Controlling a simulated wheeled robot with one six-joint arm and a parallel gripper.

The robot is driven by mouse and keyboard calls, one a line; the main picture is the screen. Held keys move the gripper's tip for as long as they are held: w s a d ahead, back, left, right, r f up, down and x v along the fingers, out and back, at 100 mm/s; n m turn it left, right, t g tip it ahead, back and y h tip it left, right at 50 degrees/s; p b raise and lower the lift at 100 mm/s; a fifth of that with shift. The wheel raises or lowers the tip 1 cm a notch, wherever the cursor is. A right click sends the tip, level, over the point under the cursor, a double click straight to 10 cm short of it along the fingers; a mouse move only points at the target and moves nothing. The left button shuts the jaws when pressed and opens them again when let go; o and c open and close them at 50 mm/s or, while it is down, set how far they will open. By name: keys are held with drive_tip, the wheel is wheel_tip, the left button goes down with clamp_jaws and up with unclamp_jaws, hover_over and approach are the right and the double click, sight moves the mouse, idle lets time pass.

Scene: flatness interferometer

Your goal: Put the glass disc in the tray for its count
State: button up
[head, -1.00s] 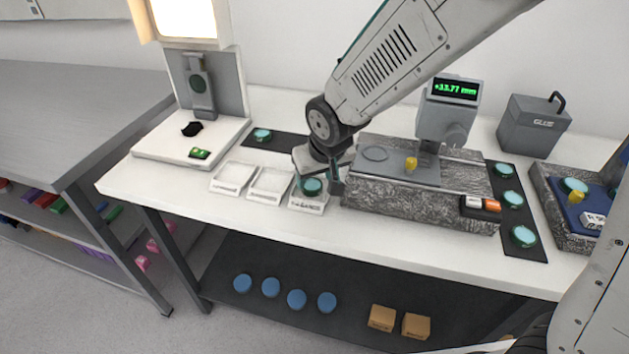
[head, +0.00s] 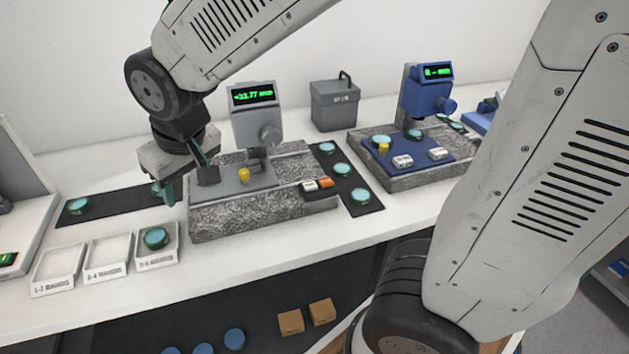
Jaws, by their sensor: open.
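A teal-rimmed glass disc (head: 156,238) lies in the rightmost of three small white trays (head: 157,263). That tray's label looks like a 5-and-up band count but is blurred. The left tray (head: 57,271) reads 1-2 BANDS and the middle tray (head: 107,255) seems to read 3-4 BANDS; both are empty. My gripper (head: 188,182) is open and empty, above and behind the right tray, close to the left end of the grey granite block (head: 262,215). It is apart from the disc. One finger partly hides another disc (head: 156,188) behind it.
A grey gauge (head: 255,120) with a green display stands on the granite block, with a yellow knob. Dark mats left (head: 110,205) and right (head: 350,182) of it hold more discs. A blue gauge station (head: 405,150) and grey box (head: 336,106) stand further right.

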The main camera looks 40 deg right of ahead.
drive_tip(key=s+d+r+m+g, duration=0.1)
drive_tip(key=s+d+r, duration=0.1)
drive_tip(key=s+d, duration=0.5)
drive_tip(key=s+d+r+m+g+h, duration=0.1)
drive_tip(key=s+d+r+m, duration=0.1)
drive_tip(key=s+d, duration=0.5)
drive_tip(key=s, duration=0.5)
drive_tip(key=shift+s+d, duration=0.15)
drive_tip(key=shift+d, duration=0.25)
drive_tip(key=shift+r, duration=0.1)
